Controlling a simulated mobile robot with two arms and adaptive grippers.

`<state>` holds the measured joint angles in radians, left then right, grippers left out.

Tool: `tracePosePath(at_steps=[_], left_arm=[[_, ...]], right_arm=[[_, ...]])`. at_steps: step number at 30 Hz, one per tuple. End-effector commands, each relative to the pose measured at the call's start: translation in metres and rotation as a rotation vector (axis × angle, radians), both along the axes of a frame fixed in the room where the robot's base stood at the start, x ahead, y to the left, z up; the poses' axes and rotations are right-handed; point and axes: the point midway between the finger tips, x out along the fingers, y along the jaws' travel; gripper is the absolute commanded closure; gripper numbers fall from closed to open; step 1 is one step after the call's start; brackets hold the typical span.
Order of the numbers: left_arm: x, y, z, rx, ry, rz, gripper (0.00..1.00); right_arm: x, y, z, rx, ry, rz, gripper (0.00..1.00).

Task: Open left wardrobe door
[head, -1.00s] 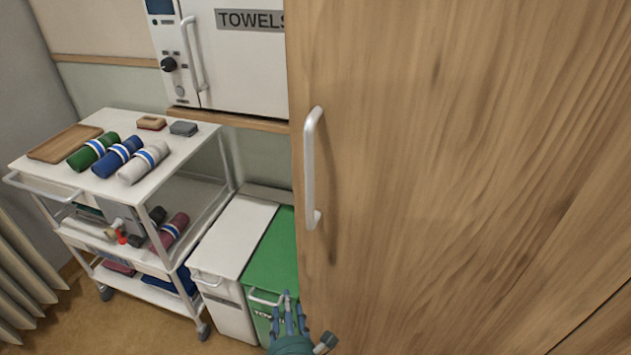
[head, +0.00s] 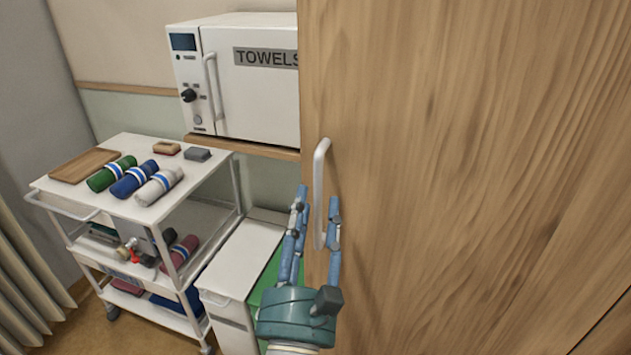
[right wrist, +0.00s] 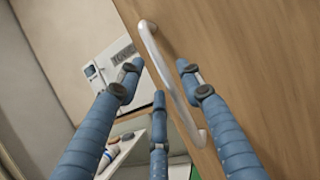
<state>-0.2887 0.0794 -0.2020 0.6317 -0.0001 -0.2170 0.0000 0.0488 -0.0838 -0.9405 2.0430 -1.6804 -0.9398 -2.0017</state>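The wooden wardrobe door (head: 460,150) fills the right of the head view and looks shut. Its white vertical bar handle (head: 321,180) is near the door's left edge. My right gripper (head: 317,205) is at the lower part of the handle, with blue fingers spread on either side of it in the picture. In the right wrist view the handle (right wrist: 158,58) runs between the open fingers (right wrist: 160,85); I cannot tell whether any finger touches it. My left gripper is not in view.
A white towel cabinet (head: 255,85) stands on a wooden shelf left of the wardrobe. A white trolley (head: 115,207) with rolled towels stands at the left. A white bin (head: 240,260) and a partly hidden green bin are below the shelf.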

Motion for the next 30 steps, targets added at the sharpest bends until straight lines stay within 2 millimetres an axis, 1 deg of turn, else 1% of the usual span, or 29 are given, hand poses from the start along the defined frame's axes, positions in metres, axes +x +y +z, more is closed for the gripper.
tracePosePath(at_steps=[1,3,7,12,18,19,23,24,30], left_arm=[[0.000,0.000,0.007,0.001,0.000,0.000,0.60],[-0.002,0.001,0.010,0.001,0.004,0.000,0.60],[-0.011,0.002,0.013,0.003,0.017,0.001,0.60],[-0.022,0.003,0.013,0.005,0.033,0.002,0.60],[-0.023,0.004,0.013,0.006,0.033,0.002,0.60],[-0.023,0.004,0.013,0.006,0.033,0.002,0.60],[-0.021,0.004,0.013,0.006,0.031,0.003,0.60],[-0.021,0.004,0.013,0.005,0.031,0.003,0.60],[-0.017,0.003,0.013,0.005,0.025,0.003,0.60]], right_arm=[[0.009,-0.001,0.008,-0.001,-0.003,0.000,0.63],[0.018,-0.002,0.011,-0.001,-0.001,0.000,0.63],[0.031,-0.004,0.014,-0.001,0.001,0.000,0.63],[0.037,-0.004,0.015,0.001,0.001,0.001,0.63],[0.038,-0.004,0.015,0.001,0.001,0.001,0.63],[0.038,-0.004,0.015,0.001,0.001,0.001,0.65],[0.037,-0.004,0.015,0.001,0.002,0.001,0.91],[0.037,-0.004,0.015,0.001,0.002,0.001,0.99],[0.037,-0.004,0.015,0.002,0.002,0.002,1.00]])
